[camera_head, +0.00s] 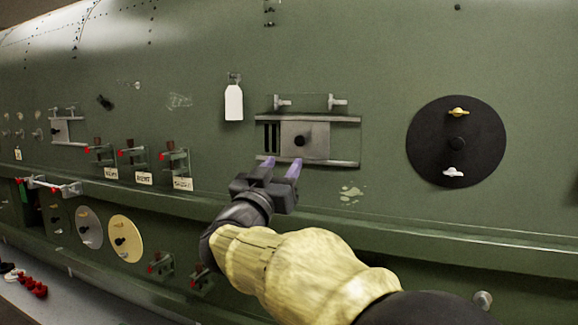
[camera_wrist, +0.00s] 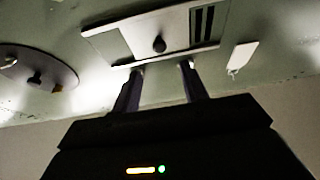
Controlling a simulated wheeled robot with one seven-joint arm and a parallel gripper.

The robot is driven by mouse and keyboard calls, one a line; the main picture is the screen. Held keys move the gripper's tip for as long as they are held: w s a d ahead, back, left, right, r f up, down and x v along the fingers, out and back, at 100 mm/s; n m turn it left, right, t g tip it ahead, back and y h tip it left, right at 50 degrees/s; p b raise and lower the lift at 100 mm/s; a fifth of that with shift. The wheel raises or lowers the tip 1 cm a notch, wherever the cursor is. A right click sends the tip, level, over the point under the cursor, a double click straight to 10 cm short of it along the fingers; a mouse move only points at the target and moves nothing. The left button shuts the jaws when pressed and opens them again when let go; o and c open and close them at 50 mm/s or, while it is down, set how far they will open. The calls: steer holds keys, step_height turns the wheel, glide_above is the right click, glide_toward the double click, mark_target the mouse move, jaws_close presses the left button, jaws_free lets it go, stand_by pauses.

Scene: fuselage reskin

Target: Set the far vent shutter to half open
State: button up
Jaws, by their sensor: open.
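A vent shutter with a grey sliding plate (camera_head: 314,130) and dark round knob (camera_head: 299,141) sits between two horizontal rails in the middle of the head view. Dark slots (camera_head: 271,138) show left of the plate, so this vent is partly uncovered. The plate also shows in the wrist view (camera_wrist: 132,43), with its knob (camera_wrist: 159,44) and slots (camera_wrist: 203,20). A second, similar shutter (camera_head: 61,131) is farther along the wall at the left. My gripper (camera_head: 281,166) is open and empty at the middle vent's lower rail, below the knob; contact is unclear.
A white tag (camera_head: 234,102) hangs left of the middle vent. A black disc (camera_head: 436,150) with two small latches is at the right. Red-tipped latches (camera_head: 133,153) and a ledge (camera_head: 430,228) lie left and below. The wall between vent and disc is clear.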

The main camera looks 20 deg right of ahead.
steer(key=b+v, duration=0.2)
steer(key=v, duration=0.6)
steer(key=shift+s+a, duration=0.1)
steer(key=w+a+f+n+y, duration=0.25)
steer(key=f+y, duration=0.25)
steer(key=f, duration=0.3)
steer(key=w+a+f+n+y, duration=0.2)
steer(key=f+n+y, duration=0.25)
steer(key=f, duration=0.25)
steer(key=w+a+f+n+y, duration=0.2)
steer(key=f+n+y, duration=0.1)
steer(key=f+y, duration=0.4)
steer(key=s+d+f+g, duration=0.1)
steer(key=s+f+g, duration=0.5)
steer(key=s+f, duration=0.3)
steer(key=s+d+f+g, duration=0.1)
steer(key=s+f+g, duration=0.5)
steer(key=s+f, duration=0.4)
step_height(320, 180, down, 5)
steer(key=shift+f+g, duration=0.15)
steer(key=shift+g, duration=0.15)
steer(key=shift+s, duration=0.1)
